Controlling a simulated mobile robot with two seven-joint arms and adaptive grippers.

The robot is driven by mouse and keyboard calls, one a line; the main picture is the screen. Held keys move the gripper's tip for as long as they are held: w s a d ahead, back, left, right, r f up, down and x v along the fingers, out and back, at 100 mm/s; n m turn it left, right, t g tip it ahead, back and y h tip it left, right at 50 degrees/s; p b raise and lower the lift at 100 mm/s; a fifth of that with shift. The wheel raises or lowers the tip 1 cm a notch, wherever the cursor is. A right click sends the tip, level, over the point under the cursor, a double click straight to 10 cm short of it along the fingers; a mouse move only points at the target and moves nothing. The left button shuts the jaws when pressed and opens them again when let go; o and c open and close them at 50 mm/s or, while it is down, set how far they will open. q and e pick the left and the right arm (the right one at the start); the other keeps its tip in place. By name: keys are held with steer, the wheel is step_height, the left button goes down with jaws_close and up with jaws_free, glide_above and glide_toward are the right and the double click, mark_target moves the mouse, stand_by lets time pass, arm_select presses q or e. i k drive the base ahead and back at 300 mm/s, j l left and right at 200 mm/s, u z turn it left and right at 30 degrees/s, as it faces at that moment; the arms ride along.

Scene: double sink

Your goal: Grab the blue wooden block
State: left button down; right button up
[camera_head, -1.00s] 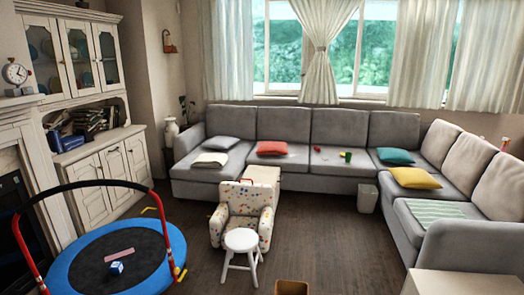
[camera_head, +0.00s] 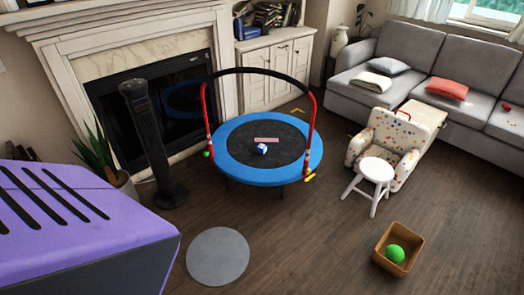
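A small blue and white block (camera_head: 262,149) sits on the black bed of a round trampoline (camera_head: 245,177) with a blue rim and a red and black handle. The block lies in front of a flat pinkish bar (camera_head: 266,140), close to it. The block is small in the picture, so its material cannot be told. Neither of my grippers shows in the head view.
A white stool (camera_head: 376,170) and a spotted armchair (camera_head: 388,140) stand right of the trampoline. A brown box (camera_head: 379,262) holds a green ball (camera_head: 395,254). A black tower (camera_head: 158,150) stands left. A purple object (camera_head: 80,225) fills the lower left. Floor in front is open.

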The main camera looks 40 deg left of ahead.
mark_target(261, 148)
steer(key=i+j+u, duration=0.2)
steer(key=i+j, duration=0.25)
steer(key=i, duration=0.15)
steer(key=i+j+u, duration=0.15)
steer(key=i+j, duration=0.2)
steer(key=i, duration=0.25)
steer(key=i+j+u, duration=0.2)
steer(key=i, duration=0.45)
steer(key=i+j+u, duration=0.2)
steer(key=i, duration=0.45)
steer(key=i+j+u, duration=0.15)
steer(key=i, duration=0.5)
